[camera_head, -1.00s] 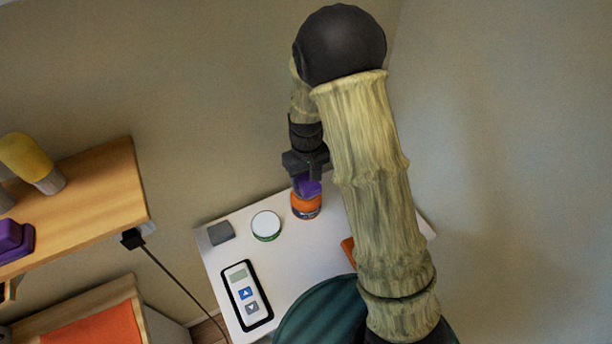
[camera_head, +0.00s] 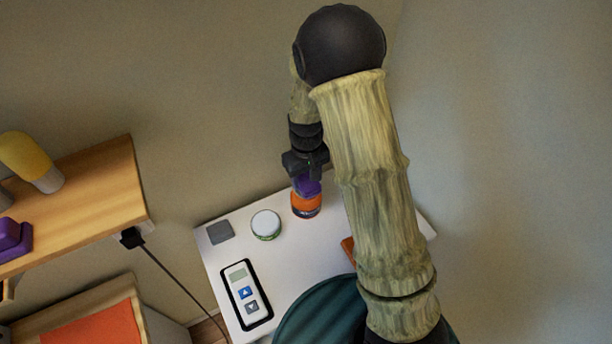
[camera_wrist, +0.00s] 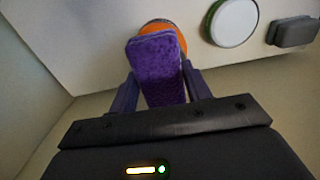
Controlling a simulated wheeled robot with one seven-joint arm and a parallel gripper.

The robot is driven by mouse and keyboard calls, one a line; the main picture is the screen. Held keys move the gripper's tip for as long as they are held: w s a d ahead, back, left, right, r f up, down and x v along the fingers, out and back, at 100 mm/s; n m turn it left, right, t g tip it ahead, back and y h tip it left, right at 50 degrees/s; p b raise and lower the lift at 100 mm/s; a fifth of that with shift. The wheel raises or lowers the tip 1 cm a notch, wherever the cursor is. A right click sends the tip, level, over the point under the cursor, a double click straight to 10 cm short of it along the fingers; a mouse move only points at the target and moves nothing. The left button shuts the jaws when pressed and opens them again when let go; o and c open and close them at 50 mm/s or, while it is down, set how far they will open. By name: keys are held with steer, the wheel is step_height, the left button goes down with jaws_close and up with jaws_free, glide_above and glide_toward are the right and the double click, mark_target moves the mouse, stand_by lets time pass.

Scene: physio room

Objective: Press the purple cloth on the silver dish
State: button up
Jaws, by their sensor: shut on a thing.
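The purple cloth (camera_head: 308,186) is a thick, fuzzy block held between the fingers of my gripper (camera_head: 307,176). In the wrist view the cloth (camera_wrist: 155,62) sits between both fingers of my gripper (camera_wrist: 160,84), which is shut on it. The cloth's far end overlaps a round orange thing (camera_head: 306,206) on the white table; its orange rim (camera_wrist: 172,28) shows past the cloth in the wrist view. Whether the cloth touches it is hard to tell. I cannot make out a separate silver dish; the cloth and gripper hide part of this spot.
On the white table (camera_head: 290,262) are a white-topped round tin (camera_head: 266,223), a grey block (camera_head: 220,232) and a handset with blue and grey buttons (camera_head: 246,293). A wooden shelf (camera_head: 95,195) stands left, with a cable hanging from its edge. A wall is behind.

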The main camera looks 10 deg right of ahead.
mark_target(306, 178)
steer(key=shift+f+b, duration=0.5)
steer(key=shift+f, duration=0.25)
stand_by(0.8)
stand_by(0.4)
steer(key=shift+r+p, duration=2.8)
steer(key=shift+r, duration=0.75)
steer(key=shift+f, duration=0.1)
